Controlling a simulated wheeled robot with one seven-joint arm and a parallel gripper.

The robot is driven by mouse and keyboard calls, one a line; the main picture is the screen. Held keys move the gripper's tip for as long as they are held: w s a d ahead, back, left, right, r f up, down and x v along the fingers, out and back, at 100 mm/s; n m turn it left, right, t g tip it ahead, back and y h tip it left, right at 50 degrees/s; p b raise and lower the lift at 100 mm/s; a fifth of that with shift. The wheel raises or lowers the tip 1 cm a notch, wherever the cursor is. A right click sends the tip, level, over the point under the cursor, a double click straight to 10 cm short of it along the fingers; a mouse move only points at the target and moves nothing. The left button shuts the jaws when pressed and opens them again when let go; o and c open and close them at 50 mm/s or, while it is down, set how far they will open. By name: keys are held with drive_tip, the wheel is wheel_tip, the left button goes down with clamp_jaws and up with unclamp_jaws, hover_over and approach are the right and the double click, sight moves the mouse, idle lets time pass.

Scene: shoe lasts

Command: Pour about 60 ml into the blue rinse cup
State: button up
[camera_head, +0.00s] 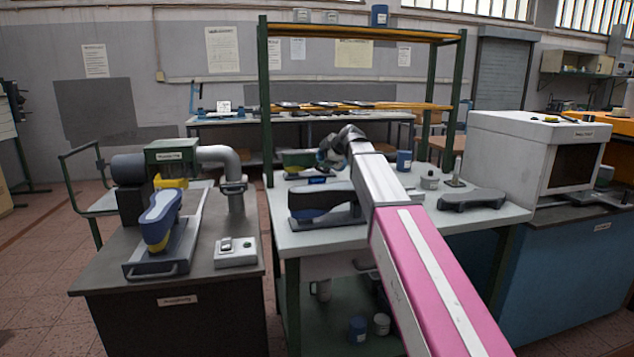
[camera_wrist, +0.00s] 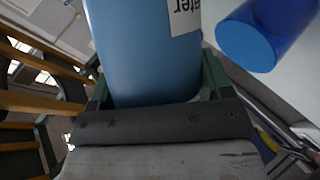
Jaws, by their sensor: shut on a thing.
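My gripper (camera_wrist: 157,84) is shut on a blue container (camera_wrist: 145,45) in the wrist view, one green finger on each side. Its white label ends in "ater"; its top is cut off by the frame, and I cannot see its mouth or any liquid. A darker blue cup (camera_wrist: 282,28) is at the upper right of the wrist view, apart from the container, with a lighter blue round end. In the head view a blue cup (camera_head: 403,160) stands upright on the middle table, right of my arm. My gripper's fingers are largely hidden there by the arm.
A small grey pot (camera_head: 430,179) and a dark shoe-shaped piece (camera_head: 472,200) are on the middle table (camera_head: 480,222), right of my arm. A shoe last (camera_head: 322,200) is to its left. Green posts and an upper shelf (camera_head: 360,33) frame the table. A white oven-like box (camera_head: 535,150) stands at right.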

drive_tip(key=shift+s, duration=0.1)
drive_tip(key=shift+a+f+n+t+h, duration=0.1)
drive_tip(key=shift+f+n+t+h, duration=0.05)
drive_tip(key=shift+n+t+h, duration=0.2)
drive_tip(key=shift+s+a+f+n+t+p, duration=0.15)
drive_tip(key=shift+f+n+t+p, duration=0.1)
drive_tip(key=shift+f+t+p, duration=0.15)
drive_tip(key=shift+s, duration=0.15)
drive_tip(key=shift+s+d+h+p, duration=0.2)
drive_tip(key=shift+d+h+p, duration=0.05)
drive_tip(key=shift+d+p, duration=0.2)
idle(0.6)
drive_tip(key=shift+s+r+n+t+p, duration=0.1)
drive_tip(key=shift+n+t+p, duration=0.25)
drive_tip(key=shift+n, duration=0.15)
idle(1.0)
